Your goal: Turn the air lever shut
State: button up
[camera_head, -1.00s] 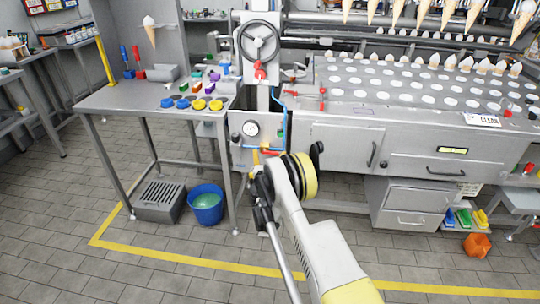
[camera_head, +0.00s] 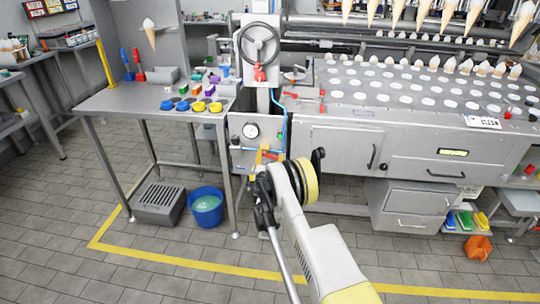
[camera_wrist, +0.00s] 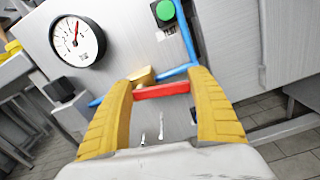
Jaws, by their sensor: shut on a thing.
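The red air lever (camera_wrist: 162,91) sits at a brass valve body (camera_wrist: 142,76) on a blue air line, low on the grey machine panel. My gripper (camera_wrist: 161,84) has its two yellow fingers on either side of the lever, shut on it. The lever's bar spans between the fingers, roughly level in the wrist view. In the head view my gripper (camera_head: 266,156) is at the panel below the gauge, and my arm partly hides the lever there.
A round pressure gauge (camera_wrist: 77,41) and a green button (camera_wrist: 165,11) are above the lever. A steel table (camera_head: 130,98) stands to the left, with a blue bucket (camera_head: 206,208) on the floor below. A drawer cabinet (camera_head: 412,204) stands to the right.

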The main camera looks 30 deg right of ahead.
jog(key=shift+f+m, duration=0.3)
jog(key=shift+m, duration=0.8)
jog(key=o, duration=1.2)
jog(key=shift+s, duration=0.1)
jog(key=v, duration=0.7)
jog(key=shift+s+a, duration=0.2)
